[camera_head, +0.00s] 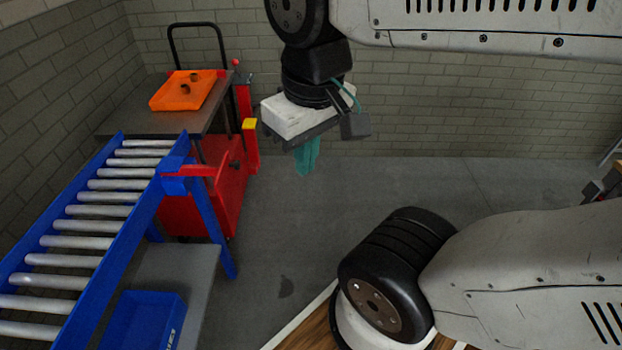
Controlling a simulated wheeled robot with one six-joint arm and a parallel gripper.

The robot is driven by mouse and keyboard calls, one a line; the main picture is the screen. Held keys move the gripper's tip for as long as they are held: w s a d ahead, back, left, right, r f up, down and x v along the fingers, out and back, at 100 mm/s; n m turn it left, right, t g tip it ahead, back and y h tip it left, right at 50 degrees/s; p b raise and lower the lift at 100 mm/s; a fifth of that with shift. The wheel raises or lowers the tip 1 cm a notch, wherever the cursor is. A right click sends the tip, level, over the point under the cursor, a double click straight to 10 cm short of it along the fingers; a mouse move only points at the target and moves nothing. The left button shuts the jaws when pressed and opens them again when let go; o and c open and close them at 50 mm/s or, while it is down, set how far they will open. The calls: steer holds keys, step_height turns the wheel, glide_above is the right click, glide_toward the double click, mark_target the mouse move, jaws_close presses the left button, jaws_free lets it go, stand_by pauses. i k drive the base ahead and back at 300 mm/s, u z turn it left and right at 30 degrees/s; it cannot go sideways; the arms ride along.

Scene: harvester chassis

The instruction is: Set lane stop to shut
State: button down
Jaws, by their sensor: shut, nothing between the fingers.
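A blue-framed roller lane (90,205) runs along the left of the view. At its far right corner is a blue block (174,184) with a red bar (205,170) reaching out to the right, which looks like the lane stop. I cannot tell from here whether it is set open or shut. My gripper (306,165) hangs in the upper middle, pointing down, with its teal fingers together and nothing in them. It is to the right of the lane's end and apart from it.
A red cart (215,200) with a grey top (140,118) stands beyond the lane. An orange tray (168,102) with small brown parts (185,89) lies on it. A yellow-topped red post (251,148) stands beside the cart. A blue bin (172,308) sits below the lane. The floor (290,235) is clear.

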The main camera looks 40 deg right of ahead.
mark_target(223, 172)
steer(key=u, duration=0.3)
steer(key=k, duration=0.2)
steer(key=z, duration=0.75)
steer(key=i, duration=0.65)
steer(key=u, duration=0.3)
steer(key=k, duration=0.4)
steer(key=u, duration=0.85)
steer(key=i, duration=0.45)
steer(key=z, duration=0.45)
